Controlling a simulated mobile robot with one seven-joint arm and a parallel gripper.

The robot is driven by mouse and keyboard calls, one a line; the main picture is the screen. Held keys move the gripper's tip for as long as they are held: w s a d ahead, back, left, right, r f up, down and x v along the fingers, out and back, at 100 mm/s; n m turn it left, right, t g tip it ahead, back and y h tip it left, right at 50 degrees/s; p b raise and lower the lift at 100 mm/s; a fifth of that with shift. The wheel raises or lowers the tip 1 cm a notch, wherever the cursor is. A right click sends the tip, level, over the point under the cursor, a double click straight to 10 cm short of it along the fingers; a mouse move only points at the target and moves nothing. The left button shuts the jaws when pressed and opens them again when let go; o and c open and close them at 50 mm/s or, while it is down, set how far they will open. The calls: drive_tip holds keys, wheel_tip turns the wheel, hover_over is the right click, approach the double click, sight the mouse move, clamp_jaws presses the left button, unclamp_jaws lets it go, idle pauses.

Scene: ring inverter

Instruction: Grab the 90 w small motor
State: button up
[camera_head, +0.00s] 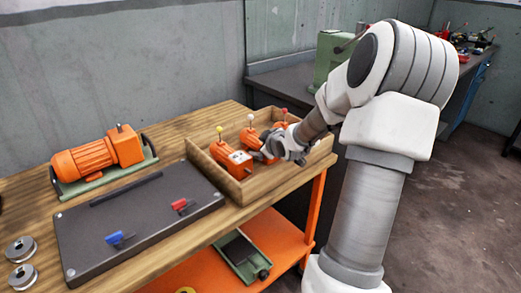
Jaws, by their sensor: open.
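Several small orange motors stand in a wooden box on the workbench. One small motor (231,160) is at the front left, with a pale-yellow ball on a pin above it. A third orange motor (280,126), near a red ball, is partly hidden by my gripper. No wattage label can be read, so I cannot tell which is the 90 w one. My gripper (262,157) is open, low over the box, just right of the front-left motor. Whether it touches a motor is unclear.
The wooden box (258,187) has raised walls around the motors. Left of it lies a dark panel (150,205) with blue and red levers. A large orange motor (95,158) stands on a green base behind. Metal discs (21,249) lie at far left.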

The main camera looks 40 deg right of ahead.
drive_tip(key=shift+w+d+f, duration=0.1)
drive_tip(key=shift+w+f, duration=0.05)
drive_tip(key=shift+w, duration=0.15)
drive_tip(key=shift+s+f, duration=0.1)
clamp_jaws()
idle(0.4)
